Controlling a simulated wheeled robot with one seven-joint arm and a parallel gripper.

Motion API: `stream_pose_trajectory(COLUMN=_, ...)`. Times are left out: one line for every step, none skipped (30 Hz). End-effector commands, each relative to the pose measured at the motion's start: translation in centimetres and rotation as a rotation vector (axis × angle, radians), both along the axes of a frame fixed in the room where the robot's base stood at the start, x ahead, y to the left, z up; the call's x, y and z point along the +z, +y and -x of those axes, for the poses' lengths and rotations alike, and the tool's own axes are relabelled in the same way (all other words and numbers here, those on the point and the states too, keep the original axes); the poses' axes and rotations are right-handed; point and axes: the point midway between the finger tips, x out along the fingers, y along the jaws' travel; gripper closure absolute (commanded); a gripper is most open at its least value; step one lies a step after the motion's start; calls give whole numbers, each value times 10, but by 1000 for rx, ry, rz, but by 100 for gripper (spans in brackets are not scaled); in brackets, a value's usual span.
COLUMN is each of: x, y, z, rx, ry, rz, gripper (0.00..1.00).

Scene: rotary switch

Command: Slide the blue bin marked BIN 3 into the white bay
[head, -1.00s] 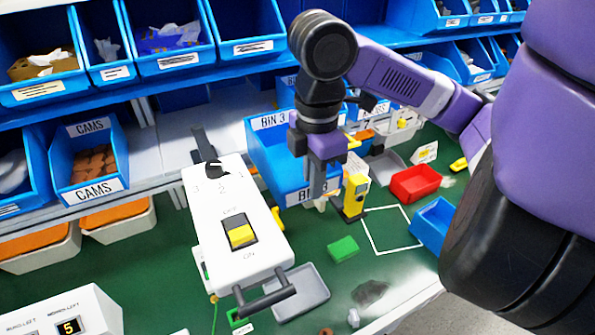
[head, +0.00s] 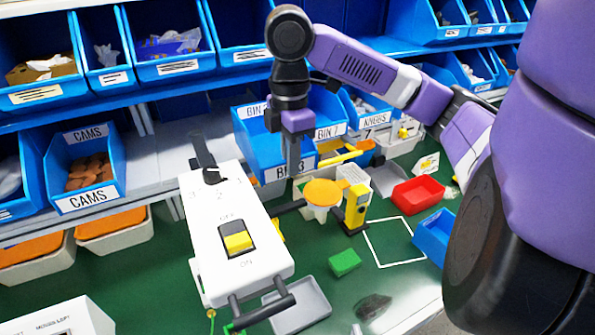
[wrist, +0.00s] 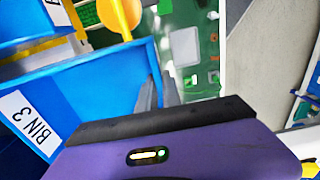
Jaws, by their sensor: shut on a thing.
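The blue bin marked BIN 3 (head: 262,148) sits at the lower shelf's front, its front label partly hidden by my gripper (head: 293,172). My gripper points down and is shut on the bin's front wall. In the wrist view the bin (wrist: 85,85) shows its BIN 3 label at the left, and my gripper's dark fingers (wrist: 158,92) meet its wall. The white bay (head: 165,150) is the bare pale shelf stretch between the CAMS bin and BIN 3. The bin's back end is partly hidden, so I cannot tell how deep it sits.
The CAMS bin (head: 86,172) stands left of the bay. A white switch box (head: 228,235) with a rotary knob stands in front of the bay. An orange round-topped thing (head: 323,193) and a yellow device (head: 356,207) stand on the green bench right of it. BIN 7 (head: 328,125) stands behind right.

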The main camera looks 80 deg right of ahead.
Motion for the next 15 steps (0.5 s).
stream_pose_trajectory(x=-1, y=-4, z=-4, rx=-2, ry=0, rz=1, gripper=100)
stream_pose_trajectory(x=-1, y=-7, z=-6, rx=-2, ry=0, rz=1, gripper=100)
stream_pose_trajectory(x=-1, y=-10, z=-9, rx=-1, ry=0, rz=1, gripper=100)
stream_pose_trajectory(x=-1, y=-13, z=-11, rx=-1, ry=2, rz=1, gripper=100)
stream_pose_trajectory(x=-1, y=-15, z=-13, rx=-2, ry=2, rz=1, gripper=100)
stream_pose_trajectory(x=-1, y=-18, z=-16, rx=-2, ry=2, rz=1, gripper=100)
stream_pose_trajectory(x=-2, y=-21, z=-18, rx=-2, ry=1, rz=1, gripper=100)
stream_pose_trajectory(x=-2, y=-23, z=-20, rx=-1, ry=1, rz=1, gripper=100)
stream_pose_trajectory(x=-2, y=-26, z=-23, rx=-2, ry=1, rz=1, gripper=100)
stream_pose_trajectory(x=-2, y=-29, z=-25, rx=-2, ry=1, rz=2, gripper=100)
stream_pose_trajectory(x=-2, y=-31, z=-27, rx=-1, ry=2, rz=1, gripper=100)
stream_pose_trajectory(x=-2, y=-35, z=-30, rx=-1, ry=2, rz=1, gripper=100)
stream_pose_trajectory(x=-2, y=-37, z=-32, rx=-1, ry=1, rz=1, gripper=100)
stream_pose_trajectory(x=-2, y=-40, z=-34, rx=-2, ry=1, rz=1, gripper=100)
stream_pose_trajectory(x=-2, y=-43, z=-37, rx=-2, ry=1, rz=1, gripper=100)
